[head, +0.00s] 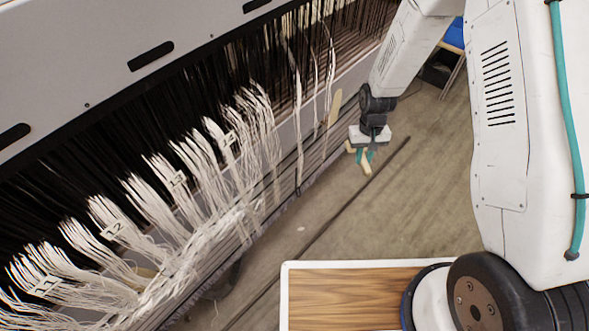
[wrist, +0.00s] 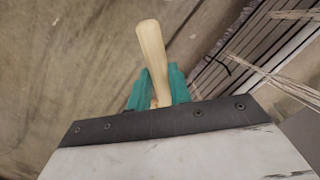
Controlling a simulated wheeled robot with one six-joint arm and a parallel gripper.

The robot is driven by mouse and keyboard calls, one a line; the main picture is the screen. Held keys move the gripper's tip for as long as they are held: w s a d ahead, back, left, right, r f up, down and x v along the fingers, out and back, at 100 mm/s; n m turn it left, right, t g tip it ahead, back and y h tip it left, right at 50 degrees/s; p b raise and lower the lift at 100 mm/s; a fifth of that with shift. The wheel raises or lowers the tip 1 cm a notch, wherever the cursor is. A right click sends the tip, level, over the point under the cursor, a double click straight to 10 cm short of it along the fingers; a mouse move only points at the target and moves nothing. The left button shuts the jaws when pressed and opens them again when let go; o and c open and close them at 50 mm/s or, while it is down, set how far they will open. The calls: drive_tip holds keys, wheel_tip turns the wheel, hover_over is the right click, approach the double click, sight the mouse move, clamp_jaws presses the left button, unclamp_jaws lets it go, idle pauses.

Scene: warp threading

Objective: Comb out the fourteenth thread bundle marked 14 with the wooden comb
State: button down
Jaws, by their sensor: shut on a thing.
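My gripper (head: 363,156) hangs over the floor to the right of the loom, apart from the threads. Its teal fingers are shut on a pale wooden handle, which I take as the wooden comb (head: 367,166). In the wrist view the comb (wrist: 151,48) sticks out beyond the fingers of my gripper (wrist: 158,88); its teeth are not visible. White thread bundles hang in a row along the loom. A small tag, probably the fourteenth bundle's (head: 229,138), sits toward the far end, but its number is too small to read surely.
A pale wooden piece (head: 335,107) shows at the loom's far rails. A white-rimmed wooden tabletop (head: 350,266) is at the bottom. Several long dark rails (wrist: 222,68) run beside the gripper. Floor is open around it.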

drive_tip(key=s+a+r+n, duration=0.3)
drive_tip(key=s+a+r, duration=0.2)
drive_tip(key=a+r, duration=0.55)
drive_tip(key=s+a+r+n, duration=0.3)
drive_tip(key=s+a+r, duration=0.2)
drive_tip(key=s+r, duration=0.45)
drive_tip(key=s+a+r+n, duration=0.3)
drive_tip(key=s+a+r, duration=0.3)
drive_tip(key=s, duration=0.7)
drive_tip(key=w+a, duration=0.5)
drive_tip(key=shift+w+a+t+h, duration=0.15)
drive_tip(key=shift+a+t+h, duration=0.15)
drive_tip(key=shift+h, duration=0.1)
drive_tip(key=shift+w+a, duration=0.3)
drive_tip(key=shift+a, duration=0.05)
wheel_tip(320, 180, down, 25)
drive_tip(key=shift+w+a, duration=0.3)
drive_tip(key=shift+a, duration=0.1)
idle(1.3)
